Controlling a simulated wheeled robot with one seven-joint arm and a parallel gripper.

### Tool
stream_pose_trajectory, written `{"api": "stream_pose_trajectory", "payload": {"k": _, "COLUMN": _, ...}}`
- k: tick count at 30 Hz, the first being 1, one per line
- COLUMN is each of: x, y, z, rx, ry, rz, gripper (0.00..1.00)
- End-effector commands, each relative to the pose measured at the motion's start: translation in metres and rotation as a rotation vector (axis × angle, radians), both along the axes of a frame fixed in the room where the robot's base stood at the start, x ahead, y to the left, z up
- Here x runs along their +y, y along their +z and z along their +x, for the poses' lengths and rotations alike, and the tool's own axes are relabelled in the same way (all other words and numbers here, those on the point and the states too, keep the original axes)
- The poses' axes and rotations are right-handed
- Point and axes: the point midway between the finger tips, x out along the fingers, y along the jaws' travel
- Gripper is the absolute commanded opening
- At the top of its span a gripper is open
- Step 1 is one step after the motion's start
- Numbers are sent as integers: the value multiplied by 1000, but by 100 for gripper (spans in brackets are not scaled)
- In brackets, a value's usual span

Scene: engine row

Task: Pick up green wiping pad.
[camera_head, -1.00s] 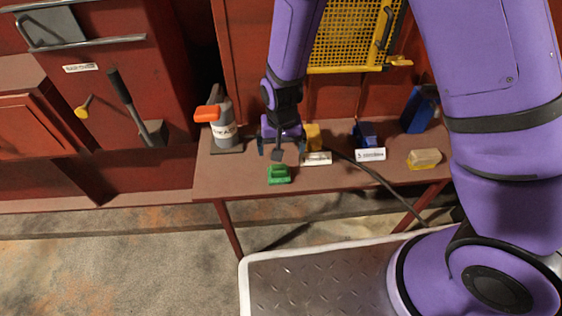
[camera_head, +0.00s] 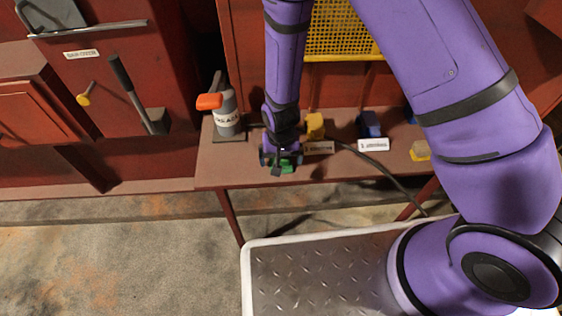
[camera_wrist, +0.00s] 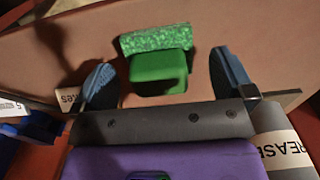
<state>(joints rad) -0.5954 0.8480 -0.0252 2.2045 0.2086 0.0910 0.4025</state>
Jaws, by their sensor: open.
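The green wiping pad (camera_wrist: 158,68) has a smooth green handle block on a speckled green pad and lies on the bench top. In the wrist view it shows between the two fingers of my gripper (camera_wrist: 163,62), with a gap on each side. The fingers are open and hold nothing. In the head view my gripper (camera_head: 281,160) is low over the front of the bench, and only bits of the green wiping pad (camera_head: 287,167) show around it. How far the fingertips are above the bench is hard to tell.
The grease can (camera_head: 227,115) with an orange top stands left of my gripper. A yellow item (camera_head: 315,125), a blue item (camera_head: 369,124) and white labels are to the right. A dark cable (camera_head: 375,172) crosses the bench. The bench front edge (camera_head: 330,176) is close.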

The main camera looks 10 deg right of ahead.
Motion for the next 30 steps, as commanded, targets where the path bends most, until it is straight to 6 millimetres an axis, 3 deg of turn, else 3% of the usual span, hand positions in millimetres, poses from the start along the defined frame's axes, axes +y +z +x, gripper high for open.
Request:
{"api": "stream_pose_trajectory", "payload": {"k": 5, "x": -1, "y": -15, "z": 0, "rx": 1, "ry": -1, "rz": -1, "gripper": 100}}
{"api": "stream_pose_trajectory", "payload": {"k": 13, "x": 0, "y": -16, "z": 0, "rx": 0, "ry": 0, "rz": 0, "gripper": 100}}
{"api": "stream_pose_trajectory", "payload": {"k": 20, "x": 0, "y": -16, "z": 0, "rx": 0, "ry": 0, "rz": 0, "gripper": 48}}
{"api": "stream_pose_trajectory", "payload": {"k": 30, "x": -1, "y": -15, "z": 1, "rx": 0, "ry": 0, "rz": 0, "gripper": 48}}
